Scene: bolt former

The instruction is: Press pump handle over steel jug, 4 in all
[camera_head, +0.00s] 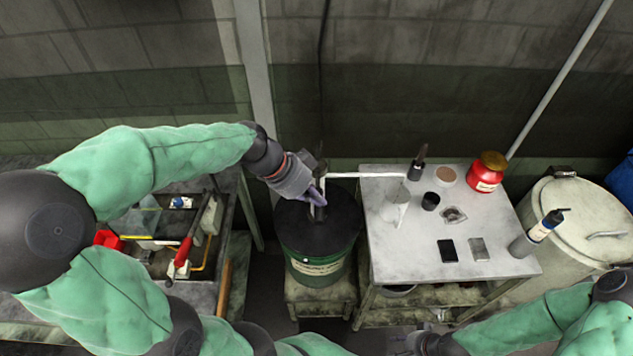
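A green drum (318,268) with a black lid stands on a low stand, and a pump rises from its lid. The pump's pale spout (365,175) runs right, ending above the steel jug (398,194) on the grey table. My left gripper (318,194) is at the pump above the drum lid, its fingers close to the pump handle (321,165). The gripper and its wrist partly hide the handle, so I cannot tell whether the fingers are shut on it. My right gripper (414,343) is low at the bottom edge, away from the pump; its fingers are unclear.
The grey table (395,262) also holds a red jar (486,172), a black cup (430,201), a brush-like tool (417,164), two small flat blocks and a bottle (538,233). A large pale drum (570,215) stands right. A cluttered bench (205,294) is left.

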